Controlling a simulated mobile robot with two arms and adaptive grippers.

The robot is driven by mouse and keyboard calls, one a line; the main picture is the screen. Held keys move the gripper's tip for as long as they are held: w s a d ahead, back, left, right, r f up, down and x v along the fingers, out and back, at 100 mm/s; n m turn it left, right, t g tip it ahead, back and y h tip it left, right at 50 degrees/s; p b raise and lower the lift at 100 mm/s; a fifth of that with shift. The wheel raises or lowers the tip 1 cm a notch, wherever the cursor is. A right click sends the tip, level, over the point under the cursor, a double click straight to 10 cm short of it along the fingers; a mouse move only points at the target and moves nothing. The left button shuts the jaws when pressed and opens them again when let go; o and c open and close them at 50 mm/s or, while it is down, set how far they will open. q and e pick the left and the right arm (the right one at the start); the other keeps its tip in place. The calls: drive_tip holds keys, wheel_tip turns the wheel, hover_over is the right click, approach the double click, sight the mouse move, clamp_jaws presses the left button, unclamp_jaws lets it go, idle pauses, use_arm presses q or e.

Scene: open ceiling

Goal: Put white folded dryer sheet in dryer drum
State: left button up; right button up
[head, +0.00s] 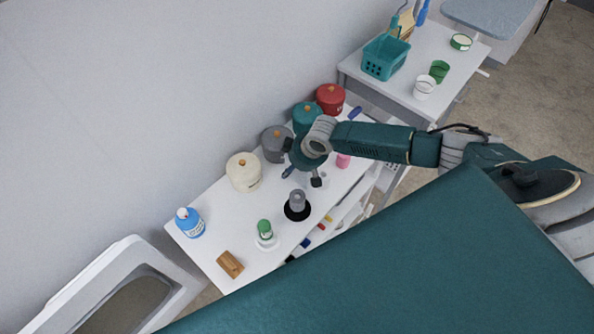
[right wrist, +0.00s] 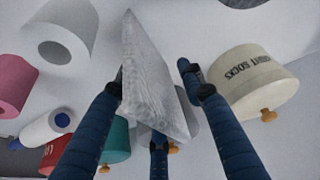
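The white folded dryer sheet (right wrist: 150,85) shows in the right wrist view as a pale, slightly wrinkled flat piece with a pointed far end. My right gripper (head: 303,178) is over the long white table in the head view. In the right wrist view its dark blue fingers (right wrist: 152,78) are spread around the sheet. The left finger is close beside it, and a gap shows on the right. The third finger is partly hidden behind the sheet. I cannot pick out the sheet in the head view. My left gripper and the dryer drum are not in view.
Lidded canisters, cream (head: 243,172), grey (head: 276,143), teal (head: 306,115) and red (head: 330,98), line the wall side. A grey roll (head: 297,200), blue bottle (head: 189,222) and brown block (head: 230,264) share the table (head: 218,200). A teal basket (head: 385,57) is on another table.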

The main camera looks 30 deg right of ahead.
drive_tip(key=c, duration=0.9)
drive_tip(key=shift+r, duration=0.1)
